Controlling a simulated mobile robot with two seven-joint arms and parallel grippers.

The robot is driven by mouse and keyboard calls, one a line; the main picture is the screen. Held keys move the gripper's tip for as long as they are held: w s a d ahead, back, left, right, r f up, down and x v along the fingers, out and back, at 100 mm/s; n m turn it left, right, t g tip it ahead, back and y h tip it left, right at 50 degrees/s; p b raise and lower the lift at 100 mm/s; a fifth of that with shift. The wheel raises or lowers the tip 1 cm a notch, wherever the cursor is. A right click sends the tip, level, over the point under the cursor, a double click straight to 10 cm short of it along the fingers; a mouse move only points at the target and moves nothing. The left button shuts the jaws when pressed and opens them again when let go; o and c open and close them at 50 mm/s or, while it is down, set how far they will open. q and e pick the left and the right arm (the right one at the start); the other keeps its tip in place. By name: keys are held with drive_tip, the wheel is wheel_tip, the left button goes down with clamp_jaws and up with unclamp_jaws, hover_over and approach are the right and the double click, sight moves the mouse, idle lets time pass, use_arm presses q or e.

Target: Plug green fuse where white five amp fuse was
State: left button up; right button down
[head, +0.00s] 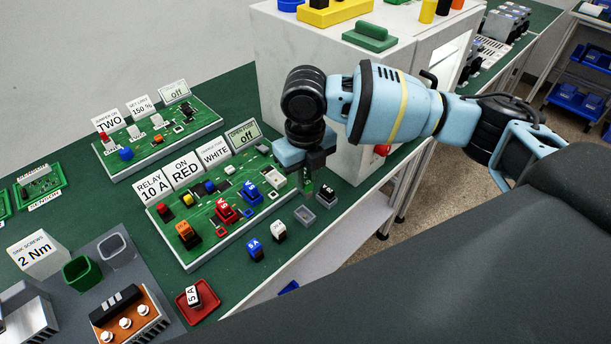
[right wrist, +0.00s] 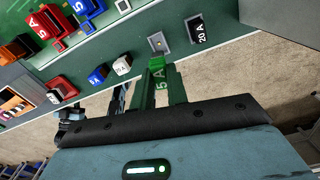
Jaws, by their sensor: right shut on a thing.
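My right gripper (head: 308,182) is shut on the green fuse (right wrist: 157,64), upright between its fingers, above the table's front right area. In the head view the fuse (head: 308,190) is mostly hidden by the gripper. A white fuse marked 5 A (head: 195,293) lies in a small red tray (head: 207,307) at the table's front edge. The green circuit board (head: 205,248) carries a red fuse (head: 225,211), a blue fuse (head: 250,193) and an orange relay (head: 188,233). My left gripper is not in view.
Loose blue (head: 255,249) and white (head: 278,231) fuses stand before the board. A light cabinet (head: 345,150) rises behind the gripper. Label cards (head: 184,168) line the board's back.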

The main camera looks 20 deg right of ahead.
drive_tip(key=shift+s+a+f+n, duration=0.1)
drive_tip(key=shift+n, duration=1)
